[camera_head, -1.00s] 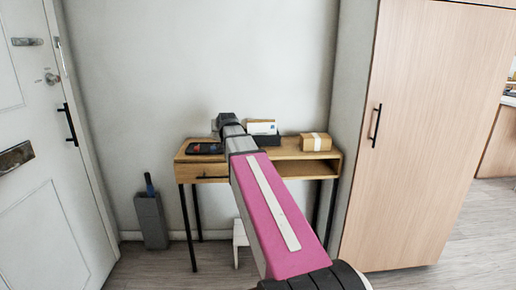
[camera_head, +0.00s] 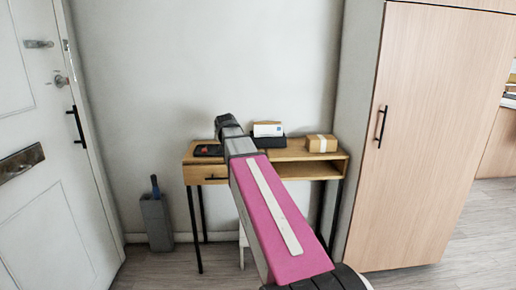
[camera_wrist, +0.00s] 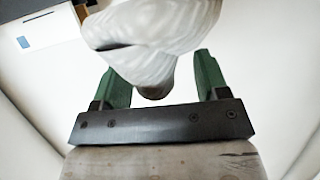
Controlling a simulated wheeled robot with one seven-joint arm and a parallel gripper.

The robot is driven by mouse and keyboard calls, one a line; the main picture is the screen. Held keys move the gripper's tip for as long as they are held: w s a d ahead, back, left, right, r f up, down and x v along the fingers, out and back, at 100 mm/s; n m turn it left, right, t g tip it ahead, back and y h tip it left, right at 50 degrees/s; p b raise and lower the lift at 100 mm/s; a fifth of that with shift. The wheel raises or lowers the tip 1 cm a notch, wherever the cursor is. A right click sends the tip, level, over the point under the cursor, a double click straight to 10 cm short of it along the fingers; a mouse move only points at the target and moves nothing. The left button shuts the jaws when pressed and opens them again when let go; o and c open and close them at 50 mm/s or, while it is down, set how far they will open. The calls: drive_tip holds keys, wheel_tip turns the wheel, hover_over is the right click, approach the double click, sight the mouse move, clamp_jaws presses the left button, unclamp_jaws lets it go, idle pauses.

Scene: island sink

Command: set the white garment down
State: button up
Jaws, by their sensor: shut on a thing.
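The white garment (camera_wrist: 155,30) hangs at the top middle of the wrist view, bunched in soft folds with a dark slit on its left side. My gripper (camera_wrist: 163,75) has green fingers on either side of its lower end, and it is shut on the garment. In the head view my pink and grey arm reaches toward the desk and hides the gripper. I cannot make out the garment there.
A wooden desk (camera_head: 299,153) stands against the wall. On it are a dark phone (camera_head: 208,150), an envelope (camera_head: 268,129) in a black holder and a tan box (camera_head: 321,143). A grey umbrella stand (camera_head: 156,222) is left, a tall cabinet (camera_head: 428,150) right.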

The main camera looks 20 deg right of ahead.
drive_tip(key=w+d+f, duration=0.4)
drive_tip(key=d+f, duration=0.2)
drive_tip(key=d, duration=0.4)
drive_tip(key=shift+f, duration=0.4)
drive_tip(key=shift+d+f, duration=0.15)
drive_tip(key=shift+f, duration=1.8)
drive_tip(key=shift+f, duration=0.1)
drive_tip(key=o, duration=1.1)
